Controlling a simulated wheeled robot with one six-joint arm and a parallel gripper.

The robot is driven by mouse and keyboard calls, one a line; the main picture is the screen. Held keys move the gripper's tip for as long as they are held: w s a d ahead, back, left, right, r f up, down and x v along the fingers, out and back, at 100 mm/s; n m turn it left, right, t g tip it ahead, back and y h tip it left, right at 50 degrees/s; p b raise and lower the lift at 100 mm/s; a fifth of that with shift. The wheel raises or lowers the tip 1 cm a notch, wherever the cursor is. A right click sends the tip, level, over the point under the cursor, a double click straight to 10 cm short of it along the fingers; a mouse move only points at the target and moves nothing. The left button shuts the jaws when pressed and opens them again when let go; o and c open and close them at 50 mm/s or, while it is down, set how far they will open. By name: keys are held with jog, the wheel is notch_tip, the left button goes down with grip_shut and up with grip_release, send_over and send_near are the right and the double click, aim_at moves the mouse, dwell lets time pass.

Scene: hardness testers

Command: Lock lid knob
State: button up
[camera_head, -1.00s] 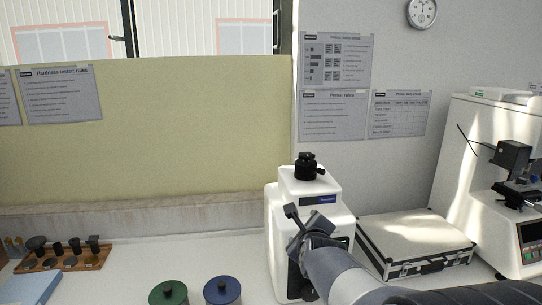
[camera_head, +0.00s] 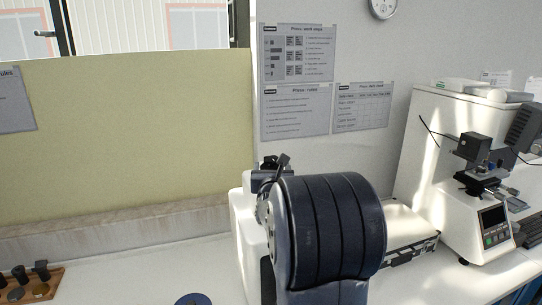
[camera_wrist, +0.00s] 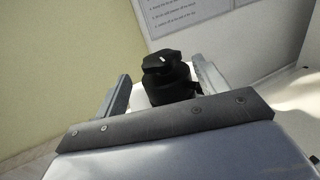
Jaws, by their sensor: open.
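The black lid knob (camera_wrist: 163,62) stands on the black lid on top of the white press. It has a small white mark on its top. In the wrist view my gripper (camera_wrist: 161,70) is open, with one finger on each side of the knob and visible gaps between. In the head view the white press (camera_head: 239,205) is largely hidden behind my arm. The knob is mostly hidden there by my gripper (camera_head: 268,172), at the top of the press.
A silver case (camera_head: 408,226) lies right of the press, and a white hardness tester (camera_head: 478,222) stands farther right. A blue-lidded jar (camera_head: 193,299) is at the bottom edge. A wooden rack (camera_head: 45,285) is at the left.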

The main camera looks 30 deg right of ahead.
aim_at(272, 156)
jog(key=shift+p+x, duration=1.3)
jog(key=shift+x, duration=1.9)
jog(key=shift+c, duration=0.2)
jog(key=c, duration=1)
jog(key=shift+o, duration=0.2)
